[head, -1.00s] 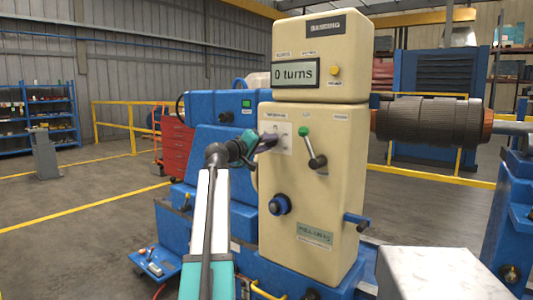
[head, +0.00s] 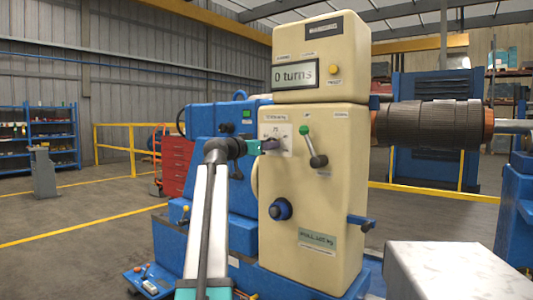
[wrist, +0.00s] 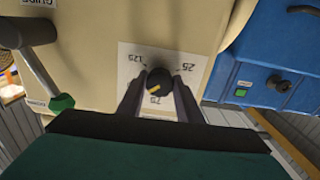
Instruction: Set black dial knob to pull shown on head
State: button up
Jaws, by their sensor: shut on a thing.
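The black dial knob (wrist: 158,80) sits on a white scale plate (wrist: 128,52) on the cream machine's front. In the wrist view the plate reads 25, 75 and 125, and the knob's yellow mark lies near the 75. My gripper (wrist: 157,92) is shut on the knob, one finger on each side. In the head view my gripper (head: 262,146) covers the knob, and the scale plate (head: 285,139) shows around it. A greenish pull label (head: 317,240) is low on the cream front; its number is too small to read surely.
A green-tipped lever (head: 312,145) stands right of the dial; its green end (wrist: 62,102) shows in the wrist view. A blue knob (head: 280,208) is below. The display (head: 295,74) reads 0 turns. A pale block (head: 440,268) stands at front right.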

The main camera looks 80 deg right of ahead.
jog(key=shift+d+r+m+b, duration=0.2)
jog(key=shift+m+b, duration=0.3)
jog(key=shift+m, duration=0.4)
jog(key=shift+w, duration=0.1)
jog(key=o, duration=1)
jog(key=shift+f, duration=0.15)
jog(key=shift+o, duration=0.2)
jog(key=shift+a+f, duration=0.1)
jog(key=shift+a, duration=0.05)
